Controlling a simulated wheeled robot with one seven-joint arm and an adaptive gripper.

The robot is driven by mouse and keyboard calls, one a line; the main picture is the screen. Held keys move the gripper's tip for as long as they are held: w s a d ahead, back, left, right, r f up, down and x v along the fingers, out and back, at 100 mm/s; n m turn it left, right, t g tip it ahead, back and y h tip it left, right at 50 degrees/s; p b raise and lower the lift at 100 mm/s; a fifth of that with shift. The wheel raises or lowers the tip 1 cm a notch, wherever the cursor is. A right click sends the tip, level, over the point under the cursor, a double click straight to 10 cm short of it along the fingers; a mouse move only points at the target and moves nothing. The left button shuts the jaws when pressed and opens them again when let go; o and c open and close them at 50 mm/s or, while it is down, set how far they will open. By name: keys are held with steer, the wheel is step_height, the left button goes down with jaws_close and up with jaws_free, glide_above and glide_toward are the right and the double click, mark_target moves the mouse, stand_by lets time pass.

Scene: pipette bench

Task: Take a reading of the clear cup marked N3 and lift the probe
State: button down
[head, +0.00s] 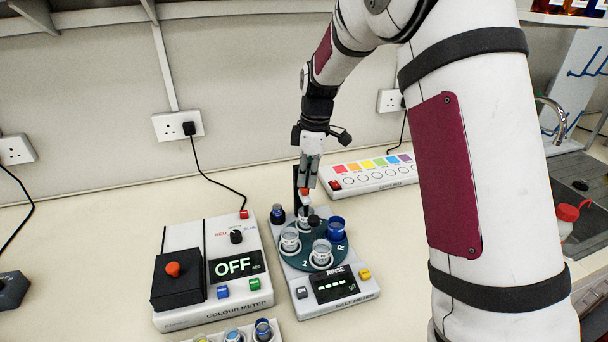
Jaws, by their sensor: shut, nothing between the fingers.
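The salt meter (340,294) stands in the middle of the bench. Its dark green turntable (304,256) carries a few clear cups, one at the front (321,252), one at the left (290,240) and one partly hidden at the back (303,215). A blue cup (336,231) sits on the right. "1" and "R" show on the turntable; I cannot read N3. The display (332,284) shows "RINSE" and dashes. A dark post (299,180) rises behind the cups. My gripper (308,181) is shut and empty, pointing down beside the post at a small red part. Whether they touch is unclear.
The colour meter (193,262), reading "OFF", stands close on the left. A white box with coloured squares (372,174) lies behind on the right. More vials (263,330) stand at the front edge. A sink (580,200) is far right.

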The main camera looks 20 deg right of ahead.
steer(key=shift+f, duration=0.15)
steer(key=d, duration=0.2)
steer(key=s+r+p, duration=0.1)
steer(key=shift+d, duration=0.4)
step_height(320, 180, up, 12)
steer(key=d, duration=0.1)
steer(key=shift+s, duration=0.3)
steer(key=shift+f, duration=0.1)
